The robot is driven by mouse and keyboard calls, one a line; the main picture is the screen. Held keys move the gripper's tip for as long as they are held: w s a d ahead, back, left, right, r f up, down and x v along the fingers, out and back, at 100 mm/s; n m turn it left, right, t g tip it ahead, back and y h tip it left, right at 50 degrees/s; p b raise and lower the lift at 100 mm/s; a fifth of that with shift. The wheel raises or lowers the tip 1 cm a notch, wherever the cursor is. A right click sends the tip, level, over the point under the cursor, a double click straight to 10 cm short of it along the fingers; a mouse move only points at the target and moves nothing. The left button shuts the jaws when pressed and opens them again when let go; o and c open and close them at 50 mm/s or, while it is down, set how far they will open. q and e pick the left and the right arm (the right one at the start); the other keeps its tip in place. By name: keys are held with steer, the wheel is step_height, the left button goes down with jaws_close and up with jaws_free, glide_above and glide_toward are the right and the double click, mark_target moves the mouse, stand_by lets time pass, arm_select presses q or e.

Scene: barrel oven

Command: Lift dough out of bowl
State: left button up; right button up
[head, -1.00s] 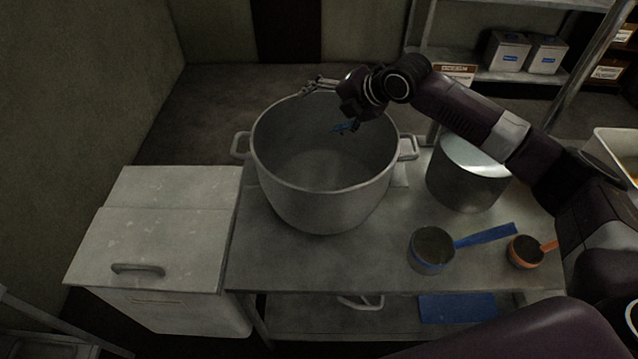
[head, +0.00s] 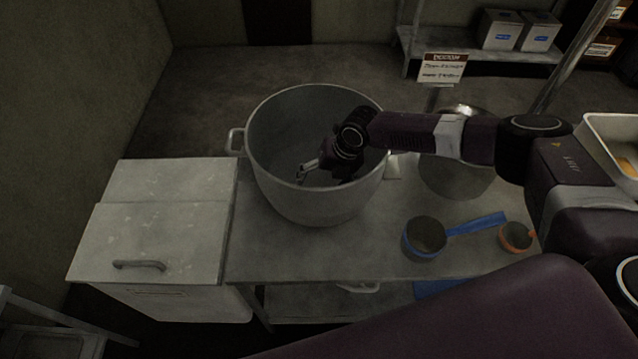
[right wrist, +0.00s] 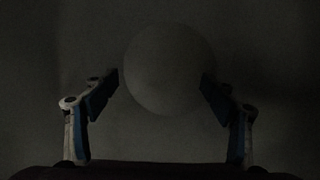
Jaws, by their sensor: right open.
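A large grey metal bowl (head: 315,205), shaped like a deep pot with side handles, stands on the metal table. My right gripper (head: 307,172) reaches down into it, below the rim. In the right wrist view my right gripper (right wrist: 160,88) is open, its blue-padded fingers on either side of a round, dim grey ball (right wrist: 168,68), which looks like the dough. A dark gap shows no clear contact between fingers and ball. In the head view the dough cannot be made out inside the bowl. My left gripper is not in view.
A blue-handled measuring cup (head: 425,238) and an orange one (head: 515,237) lie on the table (head: 300,262). A metal pot (head: 458,178) stands right of the bowl. A white lidded bin (head: 160,240) stands left. A white tray (head: 600,122) is at far right.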

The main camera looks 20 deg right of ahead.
steer(key=shift+x, duration=0.95)
jaws_close()
steer(key=shift+w+r, duration=0.15)
